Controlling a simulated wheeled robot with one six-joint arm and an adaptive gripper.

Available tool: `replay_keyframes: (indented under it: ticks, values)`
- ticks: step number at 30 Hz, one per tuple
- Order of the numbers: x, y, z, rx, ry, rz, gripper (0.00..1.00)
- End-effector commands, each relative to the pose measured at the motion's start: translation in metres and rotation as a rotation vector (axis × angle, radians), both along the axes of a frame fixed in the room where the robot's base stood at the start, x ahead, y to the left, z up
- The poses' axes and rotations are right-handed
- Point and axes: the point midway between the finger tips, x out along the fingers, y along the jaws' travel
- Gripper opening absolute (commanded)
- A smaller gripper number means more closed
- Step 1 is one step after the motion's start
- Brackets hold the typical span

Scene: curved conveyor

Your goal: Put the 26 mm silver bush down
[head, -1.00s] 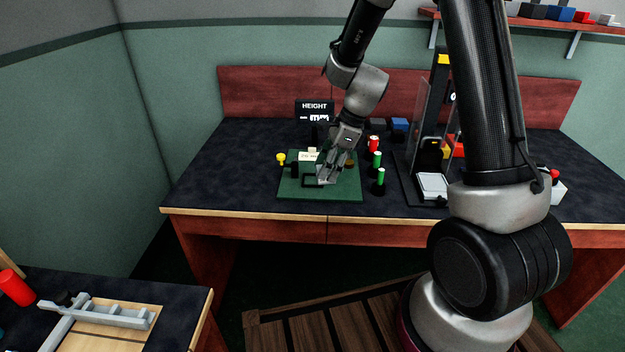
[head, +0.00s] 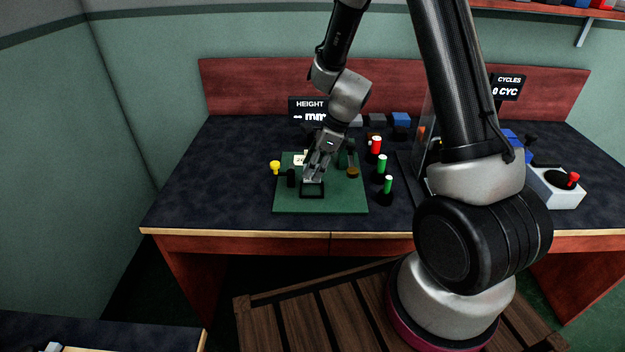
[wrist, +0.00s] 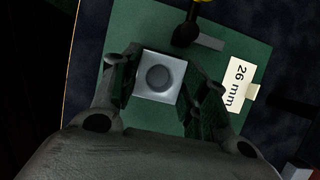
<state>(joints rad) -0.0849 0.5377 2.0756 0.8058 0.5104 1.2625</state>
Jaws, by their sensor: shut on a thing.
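The silver bush (wrist: 147,93) is a pale square block with a round dark grey centre in the wrist view. My gripper (wrist: 159,80) is shut on it, one finger at each side. In the head view my gripper (head: 312,180) is low over the green board (head: 340,203), at the rear of a black square outline (head: 313,194). The bush is not clear there, and its gap to the board cannot be told. A white "26 mm" label (wrist: 238,84) lies on the board to the right in the wrist view.
A yellow knob (head: 275,165) and a black post (head: 291,178) stand left of my gripper. A brass-coloured round piece (head: 353,172) is at right. Green-topped cylinders (head: 381,164) and a red one (head: 376,145) stand beyond the board. The board's front is bare.

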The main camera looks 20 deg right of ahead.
Motion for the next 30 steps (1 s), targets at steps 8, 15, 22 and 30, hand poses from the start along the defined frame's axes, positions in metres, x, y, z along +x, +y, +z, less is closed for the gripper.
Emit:
replay_keyframes:
  ticks: [8,15,22,30]
  values:
    - [0.0,0.0,-0.038,-0.001,0.002,-0.001,0.1]
    - [0.001,0.0,-0.047,0.0,-0.003,0.001,0.1]
    - [0.0,0.0,-0.05,-0.001,-0.002,0.001,0.1]
    - [0.0,0.0,-0.049,-0.001,-0.002,0.001,0.66]
